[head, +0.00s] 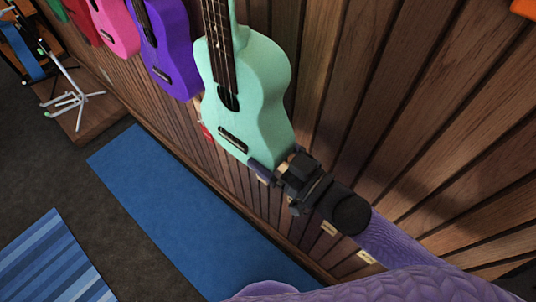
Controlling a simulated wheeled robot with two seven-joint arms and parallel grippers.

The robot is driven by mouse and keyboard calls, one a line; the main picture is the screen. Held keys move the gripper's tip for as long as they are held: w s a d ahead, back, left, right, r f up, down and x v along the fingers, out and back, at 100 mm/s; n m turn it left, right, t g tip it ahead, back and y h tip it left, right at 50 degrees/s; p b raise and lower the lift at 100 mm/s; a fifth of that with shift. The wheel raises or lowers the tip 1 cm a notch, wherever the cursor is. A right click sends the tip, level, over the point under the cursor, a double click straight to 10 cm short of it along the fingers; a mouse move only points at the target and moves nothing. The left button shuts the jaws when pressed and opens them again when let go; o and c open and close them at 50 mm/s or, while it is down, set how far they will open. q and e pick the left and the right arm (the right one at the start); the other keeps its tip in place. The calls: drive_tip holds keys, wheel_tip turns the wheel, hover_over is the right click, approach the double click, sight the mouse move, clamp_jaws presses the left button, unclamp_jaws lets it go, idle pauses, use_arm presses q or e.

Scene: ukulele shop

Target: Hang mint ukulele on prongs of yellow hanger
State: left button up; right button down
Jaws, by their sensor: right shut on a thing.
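The mint ukulele (258,90) is upright against the wooden slat wall in the upper middle of the head view, strings facing out. Its neck runs out of the top edge, so its head is hidden. My right gripper (279,167) is shut on the lower right edge of its body. The yellow hanger and its prongs do not show, so I cannot tell whether the neck is between them. My left gripper is out of view.
A purple ukulele (171,52) and a pink ukulele (118,27) hang along the wall to the left. A white stand (72,98) is at far left. A blue mat (190,215) and a striped rug (52,262) lie on the floor. The wall to the right is mostly bare.

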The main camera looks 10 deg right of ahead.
drive_tip(key=shift+w+d, duration=0.65)
drive_tip(key=shift+d, duration=0.2)
drive_tip(key=shift+w+d, duration=0.65)
drive_tip(key=shift+d, duration=0.15)
drive_tip(key=shift+b, duration=0.3)
wheel_tip(320, 180, down, 2)
drive_tip(key=shift+f+b, duration=0.1)
drive_tip(key=shift+b, duration=0.6)
unclamp_jaws()
drive_tip(key=shift+s, duration=0.1)
drive_tip(key=shift+p+v, duration=0.35)
drive_tip(key=shift+v, duration=0.6)
